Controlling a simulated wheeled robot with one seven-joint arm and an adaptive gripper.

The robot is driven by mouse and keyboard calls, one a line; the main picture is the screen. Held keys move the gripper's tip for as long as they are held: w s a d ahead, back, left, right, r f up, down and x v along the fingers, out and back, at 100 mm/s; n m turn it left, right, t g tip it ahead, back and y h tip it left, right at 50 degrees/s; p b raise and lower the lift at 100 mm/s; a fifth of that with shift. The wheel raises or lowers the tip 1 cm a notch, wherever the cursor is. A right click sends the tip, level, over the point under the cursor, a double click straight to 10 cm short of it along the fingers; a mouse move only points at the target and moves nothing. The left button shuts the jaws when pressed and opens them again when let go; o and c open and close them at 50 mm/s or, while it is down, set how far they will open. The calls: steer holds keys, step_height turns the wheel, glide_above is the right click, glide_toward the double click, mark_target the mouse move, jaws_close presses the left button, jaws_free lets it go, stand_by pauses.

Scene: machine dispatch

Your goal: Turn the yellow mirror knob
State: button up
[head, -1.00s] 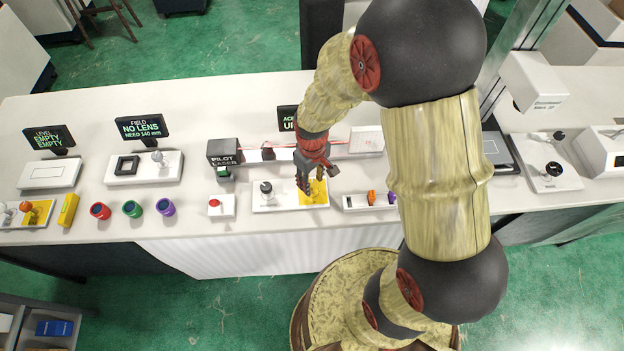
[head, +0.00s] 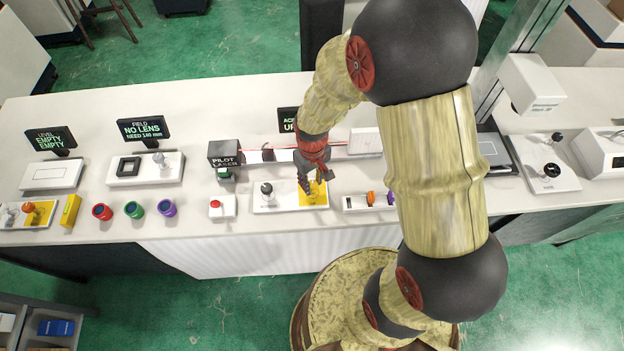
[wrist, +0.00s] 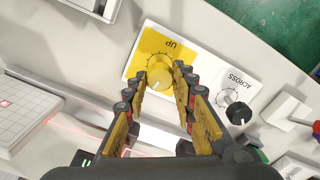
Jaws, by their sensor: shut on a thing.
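The yellow mirror knob (wrist: 160,72) sits on the yellow half, marked UP, of a white control plate (wrist: 199,68) in the wrist view. The knob has a dial scale around it and a white pointer mark. My gripper (wrist: 167,80) reaches down to it, with its fingers on either side and shut on the knob. In the head view my gripper (head: 306,186) is over the plate's yellow panel (head: 319,198), and its fingers hide much of the knob. A black knob (wrist: 238,113), marked ACROSS, stands beside it on the white half.
The pilot laser (head: 223,154) and its red beam run behind the plate. A red-button box (head: 222,206) stands left of the plate and a tray with coloured parts (head: 352,204) stands right. Red, green and purple cylinders (head: 133,209) are further left.

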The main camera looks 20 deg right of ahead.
mark_target(312, 184)
steer(key=o, duration=1.2)
steer(key=shift+c, duration=0.2)
steer(key=shift+r, duration=0.15)
step_height(312, 184, up, 12)
